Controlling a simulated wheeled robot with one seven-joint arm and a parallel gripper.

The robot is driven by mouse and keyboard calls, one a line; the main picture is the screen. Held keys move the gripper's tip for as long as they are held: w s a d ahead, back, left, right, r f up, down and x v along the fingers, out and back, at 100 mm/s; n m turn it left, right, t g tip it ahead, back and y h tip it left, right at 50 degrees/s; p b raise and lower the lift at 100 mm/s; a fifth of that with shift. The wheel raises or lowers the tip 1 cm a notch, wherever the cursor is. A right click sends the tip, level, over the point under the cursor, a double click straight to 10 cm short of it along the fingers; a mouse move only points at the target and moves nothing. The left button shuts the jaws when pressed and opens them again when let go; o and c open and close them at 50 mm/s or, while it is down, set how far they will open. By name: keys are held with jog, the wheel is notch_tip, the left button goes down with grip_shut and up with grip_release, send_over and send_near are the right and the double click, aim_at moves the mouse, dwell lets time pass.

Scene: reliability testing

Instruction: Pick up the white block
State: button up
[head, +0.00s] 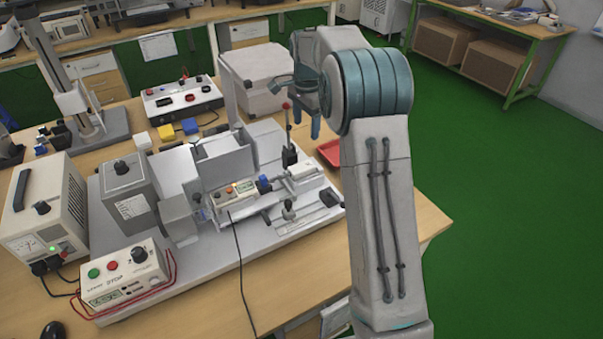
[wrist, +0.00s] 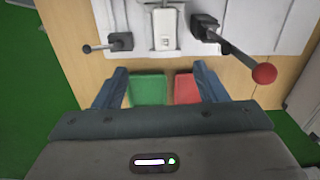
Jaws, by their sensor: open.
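A small white block (head: 142,140) sits on the wooden table, left of a yellow block (head: 166,132) and a blue block (head: 190,126), behind the test rig. My gripper (head: 308,118) is open and empty, pointing down above the right side of the table, well to the right of the white block. In the wrist view, my open gripper (wrist: 161,78) hangs over a green tray (wrist: 148,89) and a red tray (wrist: 186,88). I cannot make out the white block in the wrist view.
The test rig (head: 240,190) with its upright lever (head: 287,125) stands between my gripper and the front left. A white control box (head: 183,98) is behind the blocks. A grey stand (head: 95,125) is to their left. A large pale box (head: 258,78) stands behind the rig.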

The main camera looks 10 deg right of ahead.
jog(key=w+f, duration=0.1)
jog(key=f, duration=0.1)
send_over(305, 165)
jog(key=shift+m, duration=0.3)
notch_tip(305, 165, down, 8)
jog(key=shift+s+f+p, duration=0.1)
jog(key=shift+p, duration=0.3)
jog(key=shift+f+p, duration=0.7)
jog(key=shift+f, duration=1.9)
jog(key=c, duration=1.1)
